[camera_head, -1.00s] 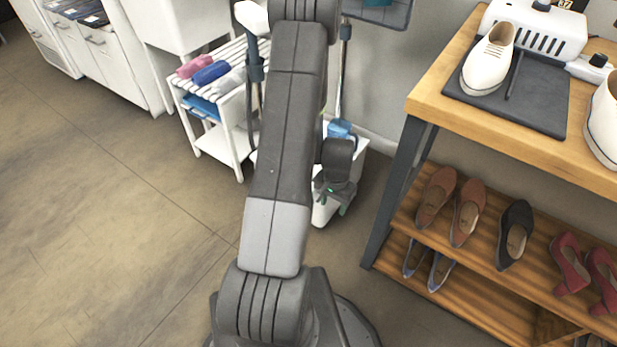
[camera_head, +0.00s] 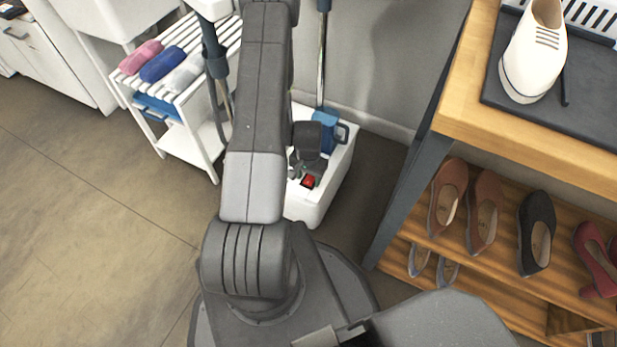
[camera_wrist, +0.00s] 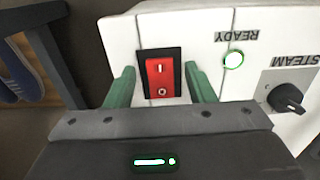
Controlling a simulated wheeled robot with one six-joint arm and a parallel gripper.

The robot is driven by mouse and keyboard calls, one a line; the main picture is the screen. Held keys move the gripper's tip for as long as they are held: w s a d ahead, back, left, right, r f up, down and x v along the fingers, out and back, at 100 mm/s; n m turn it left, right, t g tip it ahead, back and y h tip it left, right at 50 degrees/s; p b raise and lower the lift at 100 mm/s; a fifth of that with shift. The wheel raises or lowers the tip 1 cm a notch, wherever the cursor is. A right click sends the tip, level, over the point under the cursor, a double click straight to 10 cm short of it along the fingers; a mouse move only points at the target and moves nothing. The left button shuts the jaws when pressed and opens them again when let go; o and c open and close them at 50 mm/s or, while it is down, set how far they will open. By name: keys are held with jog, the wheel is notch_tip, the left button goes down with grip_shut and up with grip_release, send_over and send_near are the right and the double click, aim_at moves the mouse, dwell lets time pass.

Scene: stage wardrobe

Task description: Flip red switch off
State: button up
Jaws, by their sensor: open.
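The red rocker switch (camera_wrist: 163,78) sits in a black frame on a white panel in the wrist view. It carries the marks I and O and looks upright there. It also shows as a small red patch (camera_head: 308,181) on the white steamer base (camera_head: 320,199) in the head view. My gripper (camera_wrist: 162,88) is open, with one green finger on each side of the switch and nothing between them. I cannot tell whether the fingers touch the panel. In the head view my gripper (camera_head: 305,165) is partly hidden by my own wrist.
A green-ringed READY light (camera_wrist: 234,59) and a black STEAM knob (camera_wrist: 287,97) are right of the switch. A wooden shoe bench (camera_head: 500,125) stands right of the steamer. A white slatted rack (camera_head: 190,92) with rolled cloths stands left.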

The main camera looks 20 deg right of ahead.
jog(key=c, duration=1)
jog(key=p, duration=0.2)
jog(key=shift+d+r+g+y+p, duration=0.15)
jog(key=shift+r+g+y+p, duration=0.15)
jog(key=shift+w+d+f+g+y, duration=0.1)
jog(key=shift+w+f+g+y, duration=0.15)
jog(key=shift+g+y, duration=0.2)
jog(key=shift+d+y, duration=0.1)
jog(key=shift+y, duration=0.25)
jog(key=shift+g, duration=0.25)
jog(key=o, duration=1)
